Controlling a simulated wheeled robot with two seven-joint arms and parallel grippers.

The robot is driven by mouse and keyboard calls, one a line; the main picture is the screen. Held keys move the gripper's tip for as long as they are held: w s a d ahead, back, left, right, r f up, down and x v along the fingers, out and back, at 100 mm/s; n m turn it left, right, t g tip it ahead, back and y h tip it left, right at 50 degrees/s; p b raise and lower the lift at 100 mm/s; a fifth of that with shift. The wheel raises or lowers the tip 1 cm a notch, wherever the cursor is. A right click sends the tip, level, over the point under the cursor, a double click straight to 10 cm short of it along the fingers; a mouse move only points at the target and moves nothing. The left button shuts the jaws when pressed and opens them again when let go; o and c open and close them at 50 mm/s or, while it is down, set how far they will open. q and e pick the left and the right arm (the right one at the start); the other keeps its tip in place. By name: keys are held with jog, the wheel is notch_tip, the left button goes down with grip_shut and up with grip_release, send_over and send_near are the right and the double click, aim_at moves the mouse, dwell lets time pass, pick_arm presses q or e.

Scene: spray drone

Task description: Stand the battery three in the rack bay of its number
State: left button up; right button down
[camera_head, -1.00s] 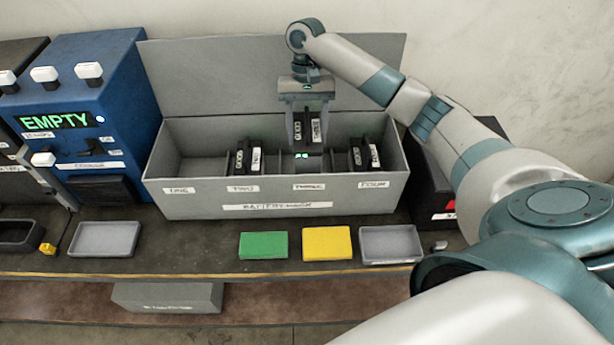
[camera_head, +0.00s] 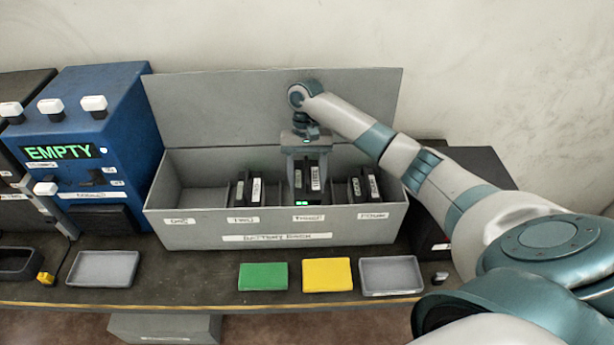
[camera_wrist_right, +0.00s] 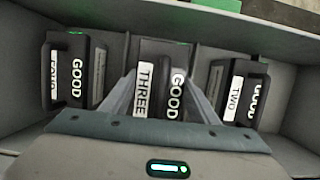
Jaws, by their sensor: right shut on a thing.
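Battery three (camera_head: 312,184), a black block with white labels, stands upright in the bay marked THREE of the grey battery rack (camera_head: 200,237). A green light shows low on its front. My right gripper (camera_head: 306,172) comes down from above and is shut on it. In the right wrist view, battery three (camera_wrist_right: 160,85) reads THREE and GOOD between my gripper's fingers (camera_wrist_right: 160,95). Whether its base touches the bay floor is hidden by the rack front. My left gripper is not in view.
Battery two (camera_head: 246,190) stands in bay TWO and battery four (camera_head: 365,188) in bay FOUR, close on either side. Bay ONE is empty. The raised lid (camera_head: 210,110) stands behind. Green (camera_head: 263,276) and yellow (camera_head: 327,274) pads and grey trays (camera_head: 391,276) lie in front.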

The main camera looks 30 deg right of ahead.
jog(key=shift+w+r, duration=0.1)
jog(key=shift+f+p, duration=0.5)
jog(key=shift+f, duration=1.35)
jog(key=c, duration=0.7)
grip_release()
jog(key=shift+f, duration=0.15)
jog(key=shift+s+a, duration=0.1)
jog(key=shift+s, duration=0.1)
jog(key=shift+w, duration=0.1)
